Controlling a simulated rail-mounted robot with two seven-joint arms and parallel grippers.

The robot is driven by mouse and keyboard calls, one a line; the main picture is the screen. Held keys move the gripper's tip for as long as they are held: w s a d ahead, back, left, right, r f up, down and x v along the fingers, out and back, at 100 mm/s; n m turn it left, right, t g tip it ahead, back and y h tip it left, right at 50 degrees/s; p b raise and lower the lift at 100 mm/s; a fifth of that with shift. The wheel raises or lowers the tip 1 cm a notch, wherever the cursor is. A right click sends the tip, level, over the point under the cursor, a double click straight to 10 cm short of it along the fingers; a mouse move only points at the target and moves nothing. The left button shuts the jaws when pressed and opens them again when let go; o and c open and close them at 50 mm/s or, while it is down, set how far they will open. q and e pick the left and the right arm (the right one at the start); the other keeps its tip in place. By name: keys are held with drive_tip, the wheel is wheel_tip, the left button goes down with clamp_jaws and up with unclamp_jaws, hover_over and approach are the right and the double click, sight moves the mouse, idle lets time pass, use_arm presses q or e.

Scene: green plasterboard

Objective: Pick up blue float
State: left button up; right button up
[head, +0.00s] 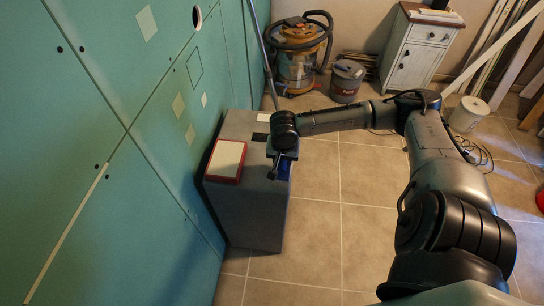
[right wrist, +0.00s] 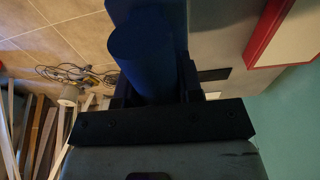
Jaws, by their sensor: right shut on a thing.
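The blue float shows as a small dark-blue patch (head: 285,169) at the right edge of the grey block. My right gripper (head: 276,168) is over it there, and the arm hides most of it. In the right wrist view the float's dark-blue round handle (right wrist: 142,52) lies between the fingers of my right gripper (right wrist: 153,92), which is shut on it. The float's flat plate shows behind the handle. I cannot tell whether the float still touches the block. My left gripper is not in view.
The grey block (head: 246,222) stands against the green plasterboard wall (head: 150,200). A red-edged white float (head: 226,160) lies on its top, left of my gripper. A vacuum (head: 298,62), a bucket (head: 347,80) and a cabinet (head: 417,50) stand behind. The tiled floor right of the block is clear.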

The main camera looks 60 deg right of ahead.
drive_tip(key=s+r+p, duration=0.2)
drive_tip(key=s+r, duration=0.2)
drive_tip(key=s, duration=0.3)
drive_tip(key=shift+a+r+p, duration=0.15)
drive_tip(key=shift+p, duration=0.2)
